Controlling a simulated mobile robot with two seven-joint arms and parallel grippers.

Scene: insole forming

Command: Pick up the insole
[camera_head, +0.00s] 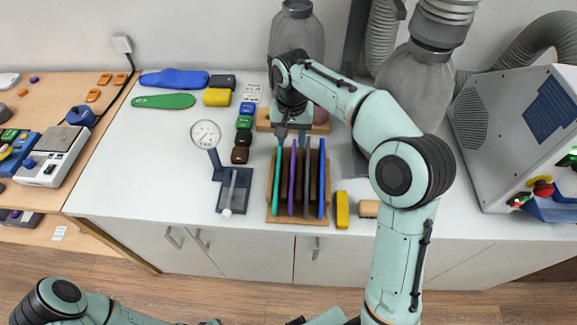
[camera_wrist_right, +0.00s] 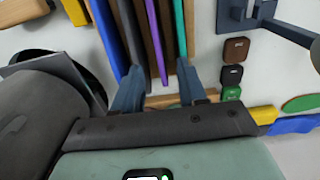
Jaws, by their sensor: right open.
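Teal (camera_head: 278,182), purple (camera_head: 292,183), dark grey (camera_head: 307,183) and blue (camera_head: 322,178) insoles stand on edge in a wooden rack (camera_head: 295,219). My right gripper (camera_head: 292,136) is open, pointing down at the rack's back end. In the right wrist view its spread fingers (camera_wrist_right: 160,82) straddle the line of the purple insole (camera_wrist_right: 154,40). The dark grey insole (camera_wrist_right: 131,35) runs toward the left finger and the teal one (camera_wrist_right: 179,30) toward the right finger. Contact cannot be told. A blue insole (camera_head: 175,78) and a green insole (camera_head: 163,101) lie flat at the back left.
A dial gauge (camera_head: 206,134) on a stand is left of the rack. Small coloured blocks (camera_head: 242,138) line up between them. A yellow block (camera_head: 342,210) is right of the rack. Grey canisters (camera_head: 297,35) stand behind, a machine (camera_head: 515,125) at right. The table's left front is clear.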

